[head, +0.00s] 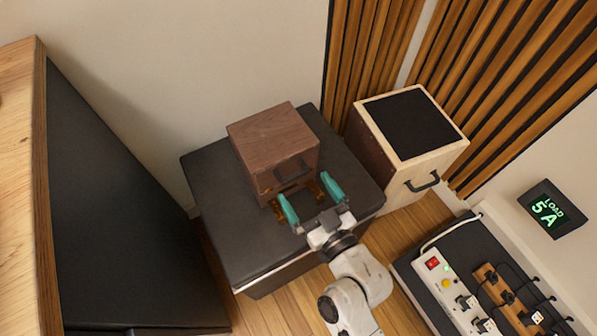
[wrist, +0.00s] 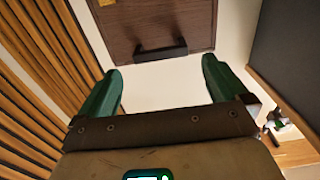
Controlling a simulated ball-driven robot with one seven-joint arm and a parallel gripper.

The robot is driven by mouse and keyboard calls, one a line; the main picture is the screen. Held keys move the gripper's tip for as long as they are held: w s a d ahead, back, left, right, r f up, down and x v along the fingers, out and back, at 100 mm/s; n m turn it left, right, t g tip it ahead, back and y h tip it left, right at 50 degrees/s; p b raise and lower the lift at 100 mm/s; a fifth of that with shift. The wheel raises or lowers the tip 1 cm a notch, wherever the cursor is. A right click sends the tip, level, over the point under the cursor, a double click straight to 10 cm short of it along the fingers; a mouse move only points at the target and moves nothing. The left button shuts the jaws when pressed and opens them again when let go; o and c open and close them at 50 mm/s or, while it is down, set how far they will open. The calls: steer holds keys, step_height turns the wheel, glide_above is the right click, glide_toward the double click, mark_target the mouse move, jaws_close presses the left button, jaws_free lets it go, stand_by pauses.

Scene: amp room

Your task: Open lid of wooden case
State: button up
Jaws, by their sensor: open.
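The brown wooden case (head: 268,135) sits on a black-topped block by the wall, and its lid looks shut. It has a dark handle (head: 292,171) on the side facing me and brass-coloured fittings low on that side. My gripper (head: 311,198) has its teal fingers spread just in front of that side, with nothing between them. In the wrist view the case (wrist: 120,25) fills the top middle, and its dark handle (wrist: 160,50) lies ahead of my open gripper (wrist: 163,78), apart from the fingertips. I cannot make out the lid seam.
The black-topped block (head: 235,225) has bare space left of and in front of the case. A pale box with a black top (head: 410,122) stands close on the right. A power strip (head: 455,295) with cables lies at the lower right. A large dark cabinet (head: 110,220) stands left.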

mark_target(296, 177)
steer(key=shift+x, duration=2.75)
steer(key=shift+r+p, duration=0.1)
steer(key=shift+p, duration=0.2)
steer(key=c, duration=1.4)
